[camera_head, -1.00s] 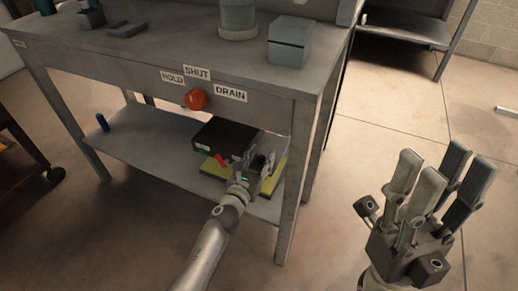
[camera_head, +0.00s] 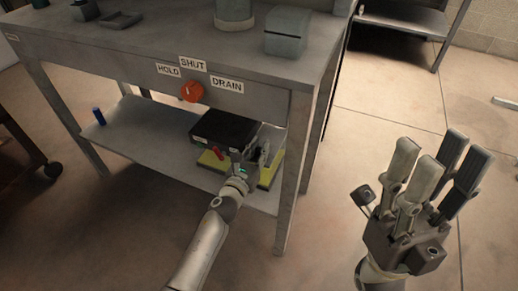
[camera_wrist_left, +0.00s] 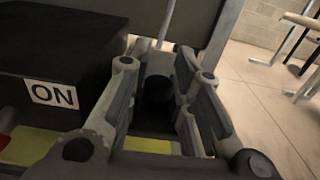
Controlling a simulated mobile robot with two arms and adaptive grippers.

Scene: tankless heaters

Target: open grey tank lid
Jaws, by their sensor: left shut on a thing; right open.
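A grey cylindrical tank (camera_head: 235,12) stands on the bench top at the upper edge of the head view, its top cut off. A grey-green box (camera_head: 287,32) with a lid-like upper part stands beside it; its lid looks down. My left gripper (camera_head: 250,160) is at the lower shelf, by the right front of a black box (camera_head: 225,130). It is shut on a small dark part, seen between the fingers in the left wrist view (camera_wrist_left: 158,88); I cannot tell what it is. My right gripper (camera_head: 440,165) is open and empty, pointing up right of the bench.
The black box shows an "ON" label (camera_wrist_left: 54,95) and sits over a yellow base (camera_head: 212,160), near a red part (camera_head: 218,152). An orange-red knob (camera_head: 192,91) is on the bench front among HOLD, SHUT and DRAIN labels.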

